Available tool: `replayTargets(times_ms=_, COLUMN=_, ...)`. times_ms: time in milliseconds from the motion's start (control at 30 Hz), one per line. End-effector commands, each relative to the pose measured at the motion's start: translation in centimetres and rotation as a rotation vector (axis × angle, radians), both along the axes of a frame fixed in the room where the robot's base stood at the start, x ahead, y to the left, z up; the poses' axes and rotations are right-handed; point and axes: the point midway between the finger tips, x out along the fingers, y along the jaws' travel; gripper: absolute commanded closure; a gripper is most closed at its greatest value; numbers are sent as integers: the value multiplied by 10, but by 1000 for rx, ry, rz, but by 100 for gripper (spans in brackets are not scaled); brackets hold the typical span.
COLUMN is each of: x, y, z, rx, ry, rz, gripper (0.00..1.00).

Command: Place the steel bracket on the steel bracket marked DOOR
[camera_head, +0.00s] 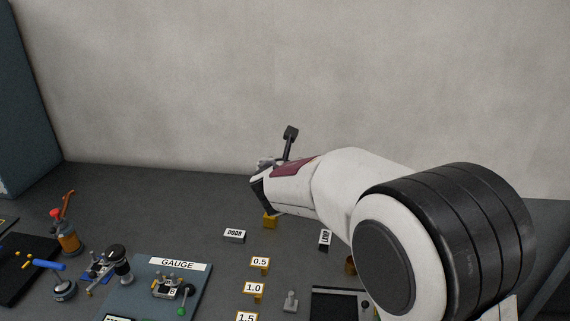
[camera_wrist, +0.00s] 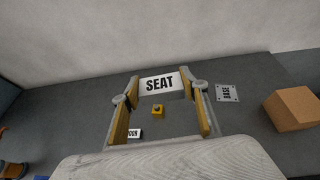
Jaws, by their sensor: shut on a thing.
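In the wrist view my gripper (camera_wrist: 159,91) is shut on a light steel block marked SEAT (camera_wrist: 158,84), which spans between the tips of its yellow-padded fingers. The steel bracket marked DOOR (camera_head: 234,236) lies on the dark bench in the head view, left of my arm. It also shows in the wrist view, partly hidden beside the left finger. The held block is apart from the DOOR bracket. In the head view my wrist hides the fingers and the held block.
A small yellow block (camera_head: 270,221) stands right of DOOR. A lettered steel block (camera_head: 325,239) lies farther right. The GAUGE board (camera_head: 192,287) and yellow number stands (camera_head: 260,263) are in front. A plate marked BASE (camera_wrist: 227,93) and a brown block (camera_wrist: 293,108) are at right.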

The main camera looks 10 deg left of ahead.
Motion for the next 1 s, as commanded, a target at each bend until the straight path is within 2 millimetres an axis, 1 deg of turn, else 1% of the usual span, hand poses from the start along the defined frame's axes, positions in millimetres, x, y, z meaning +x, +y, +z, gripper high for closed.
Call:
replayTargets(times_ms=233, x=-2, y=5, z=-4, rx=-1, ry=1, rz=8, gripper=77)
replayTargets(times_ms=433, x=-5, y=19, z=-21, rx=-3, ry=3, rz=28, gripper=77)
replayTargets(times_ms=567, x=-7, y=39, z=-43, rx=-3, ry=4, rz=50, gripper=77)
replayTargets(times_ms=700, x=-7, y=64, z=-69, rx=-2, ry=4, rz=71, gripper=77)
replayTargets(times_ms=1000, x=-4, y=112, z=-115, rx=-1, ry=2, rz=82, gripper=77)
